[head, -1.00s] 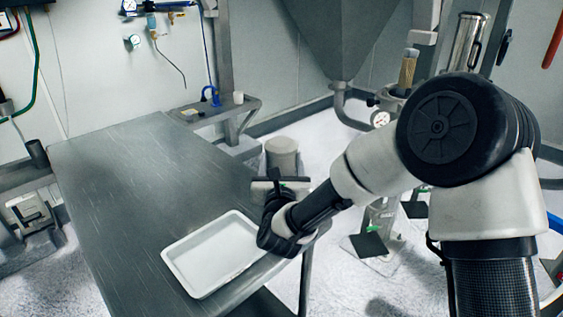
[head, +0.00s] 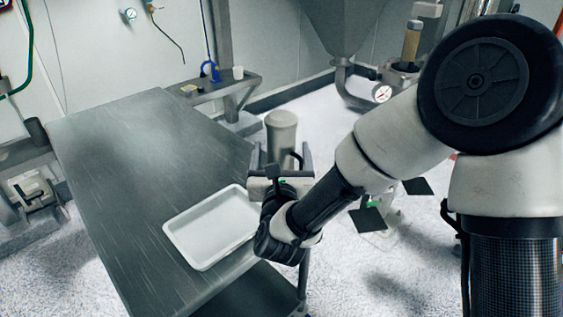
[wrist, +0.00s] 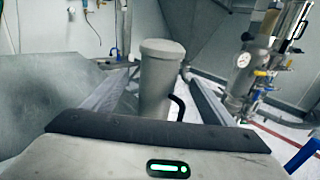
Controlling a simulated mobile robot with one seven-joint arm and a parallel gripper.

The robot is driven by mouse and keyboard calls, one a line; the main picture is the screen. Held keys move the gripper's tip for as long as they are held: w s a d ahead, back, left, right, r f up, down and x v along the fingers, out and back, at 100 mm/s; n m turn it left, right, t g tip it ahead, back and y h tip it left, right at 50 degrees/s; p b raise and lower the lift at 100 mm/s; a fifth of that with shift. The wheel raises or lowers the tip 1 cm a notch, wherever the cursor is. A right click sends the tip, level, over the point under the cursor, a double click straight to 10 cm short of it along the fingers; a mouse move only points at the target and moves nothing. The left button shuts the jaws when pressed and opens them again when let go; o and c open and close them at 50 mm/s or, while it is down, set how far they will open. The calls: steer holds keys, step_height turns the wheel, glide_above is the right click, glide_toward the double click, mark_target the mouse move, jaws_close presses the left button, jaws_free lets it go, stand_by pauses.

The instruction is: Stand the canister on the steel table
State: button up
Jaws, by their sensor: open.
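The canister is a grey upright cylinder with a lid (head: 281,127), just beyond the right edge of the steel table (head: 135,165) in the head view. My gripper (head: 281,157) is open, with one finger on each side of the canister's lower part as seen from the head. In the wrist view the canister (wrist: 156,75) stands ahead, between the two grey fingers, with a dark curved handle on its right. Its base is hidden behind my gripper, so I cannot tell what it rests on or whether the fingers touch it.
A white tray (head: 180,237) lies on the table's near right part, close to my wrist. The rest of the tabletop is clear. A small side shelf (head: 218,86) with a blue item (head: 210,71) stands behind. A hopper (head: 345,25) hangs at the back.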

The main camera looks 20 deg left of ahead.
steer(key=shift+v, duration=2.3)
